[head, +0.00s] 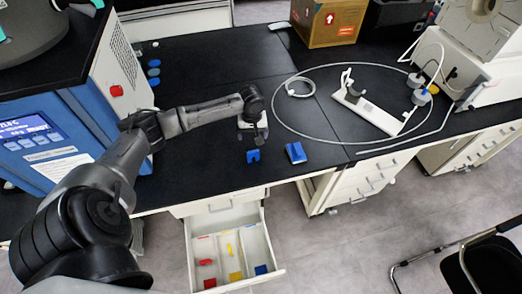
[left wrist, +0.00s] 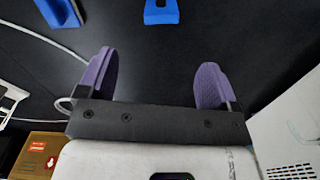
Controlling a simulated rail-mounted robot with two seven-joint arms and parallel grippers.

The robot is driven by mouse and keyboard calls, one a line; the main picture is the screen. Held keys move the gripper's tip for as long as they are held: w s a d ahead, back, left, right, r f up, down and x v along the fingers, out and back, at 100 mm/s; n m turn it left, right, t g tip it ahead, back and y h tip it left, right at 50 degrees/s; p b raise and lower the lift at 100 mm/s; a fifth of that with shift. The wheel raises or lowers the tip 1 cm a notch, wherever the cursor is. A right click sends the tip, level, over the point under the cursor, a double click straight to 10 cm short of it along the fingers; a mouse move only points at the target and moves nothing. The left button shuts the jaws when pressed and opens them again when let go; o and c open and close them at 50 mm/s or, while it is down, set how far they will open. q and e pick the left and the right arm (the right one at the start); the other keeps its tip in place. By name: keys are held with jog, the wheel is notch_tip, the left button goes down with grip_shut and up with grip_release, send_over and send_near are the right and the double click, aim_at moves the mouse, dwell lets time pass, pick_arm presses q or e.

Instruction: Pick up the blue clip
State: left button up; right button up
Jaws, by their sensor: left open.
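A small blue clip (head: 253,156) with a notch lies on the black bench near its front edge. It also shows at the top middle of the left wrist view (left wrist: 161,12), partly cut off. My left gripper (head: 254,137) is just behind the clip, apart from it. In the left wrist view its two purple fingers (left wrist: 155,82) stand wide apart with nothing between them. My right gripper is not in view.
A blue block (head: 296,152) lies right of the clip. Below the bench edge, an open drawer (head: 274,243) has compartments with red and yellow clips and coloured patches. A cable loop and a white stand (head: 380,117) lie to the right. The freeze dryer (head: 88,110) stands left.

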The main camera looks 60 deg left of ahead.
aim_at(253, 151)
pick_arm(q)
jog(key=f+n, duration=0.1)
jog(key=f, duration=0.3)
jog(key=f+n+b, duration=0.1)
jog(key=f, duration=0.3)
jog(key=shift+s+d+f+n, duration=0.1)
jog(key=shift+d+f+n, duration=0.1)
jog(key=shift+f+n, duration=0.15)
jog(key=f+b, duration=0.1)
jog(key=f, duration=0.3)
jog(key=shift+a+f, duration=0.15)
jog(key=shift+a, duration=0.05)
jog(key=shift+f, duration=0.45)
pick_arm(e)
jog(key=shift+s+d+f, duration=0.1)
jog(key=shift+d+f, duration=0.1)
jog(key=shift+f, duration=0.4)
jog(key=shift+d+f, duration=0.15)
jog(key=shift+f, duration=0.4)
pick_arm(q)
jog(key=c, duration=1)
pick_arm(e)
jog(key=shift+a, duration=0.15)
pick_arm(q)
jog(key=shift+r, duration=0.1)
